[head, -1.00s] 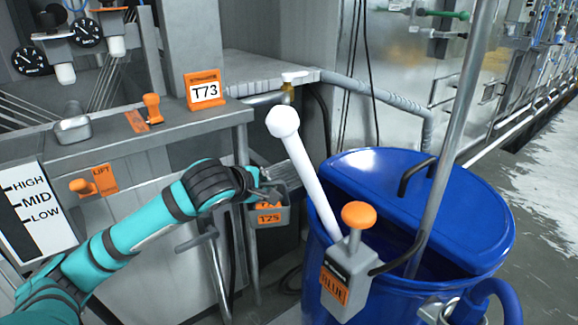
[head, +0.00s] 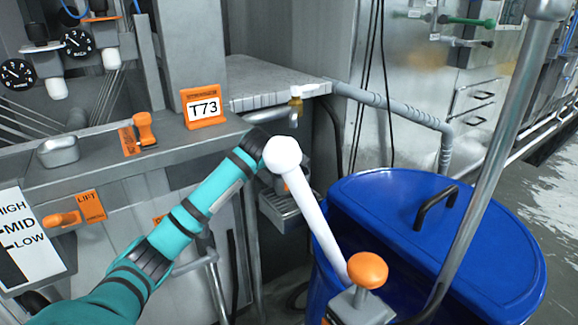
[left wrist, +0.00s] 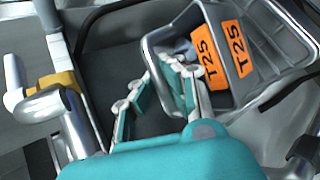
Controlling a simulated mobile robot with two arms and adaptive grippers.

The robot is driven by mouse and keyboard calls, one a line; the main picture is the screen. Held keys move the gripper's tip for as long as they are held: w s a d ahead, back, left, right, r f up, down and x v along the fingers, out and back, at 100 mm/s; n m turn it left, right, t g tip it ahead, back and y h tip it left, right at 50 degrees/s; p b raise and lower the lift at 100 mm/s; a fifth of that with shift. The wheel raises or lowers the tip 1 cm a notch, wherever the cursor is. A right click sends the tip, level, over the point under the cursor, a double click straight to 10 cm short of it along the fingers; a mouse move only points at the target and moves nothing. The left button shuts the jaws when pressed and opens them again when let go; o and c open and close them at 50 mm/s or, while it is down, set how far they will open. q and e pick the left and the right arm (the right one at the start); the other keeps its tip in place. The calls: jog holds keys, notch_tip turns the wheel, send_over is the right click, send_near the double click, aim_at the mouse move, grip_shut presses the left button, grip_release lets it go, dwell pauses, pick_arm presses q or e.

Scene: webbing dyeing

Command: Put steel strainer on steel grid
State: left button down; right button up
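The steel strainer (left wrist: 150,45) is a small grey metal box with orange T25 labels, seen tilted in the left wrist view. My right gripper is not in view.
A blue drum (head: 400,215) is at the right. A pipe with a brass valve (head: 296,106) runs above. A T73 sign (head: 203,107) stands on the left ledge.

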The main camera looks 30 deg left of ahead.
pick_arm(q)
jog(key=shift+w+a, duration=0.15)
jog(key=shift+w, duration=0.3)
notch_tip(320, 180, down, 4)
jog(key=shift+w+r, duration=0.1)
jog(key=shift+r, duration=0.05)
jog(key=c, duration=1.5)
grip_release()
jog(key=v, duration=1.2)
